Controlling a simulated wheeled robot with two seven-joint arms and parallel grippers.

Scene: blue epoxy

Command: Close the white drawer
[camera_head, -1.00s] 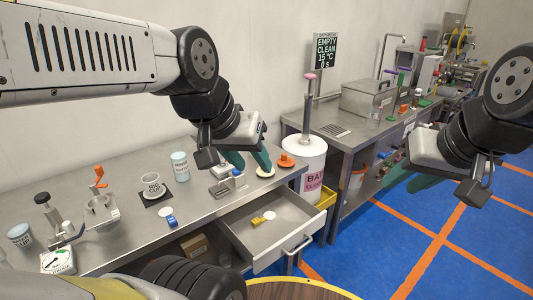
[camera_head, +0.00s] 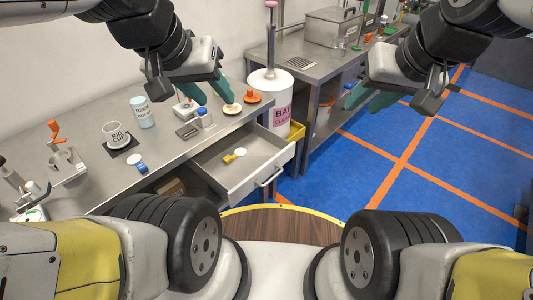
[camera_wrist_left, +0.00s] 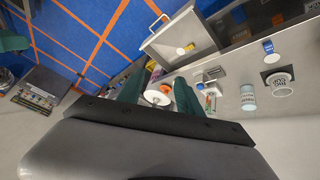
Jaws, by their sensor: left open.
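The white drawer (camera_head: 264,183) is pulled out from under the steel bench (camera_head: 100,171). A metal bar handle (camera_head: 270,178) runs along its front. A yellow object and a small white disc lie inside it. The open drawer also shows in the left wrist view (camera_wrist_left: 160,41), with its handle away from the bench. My left gripper (camera_head: 213,94) is open and empty, with teal fingers above the bench top, behind the drawer. My right gripper (camera_head: 364,99) is to the right of the drawer, over the floor side, its teal fingers apart and empty.
Blue floor (camera_head: 350,175) is clear in front.

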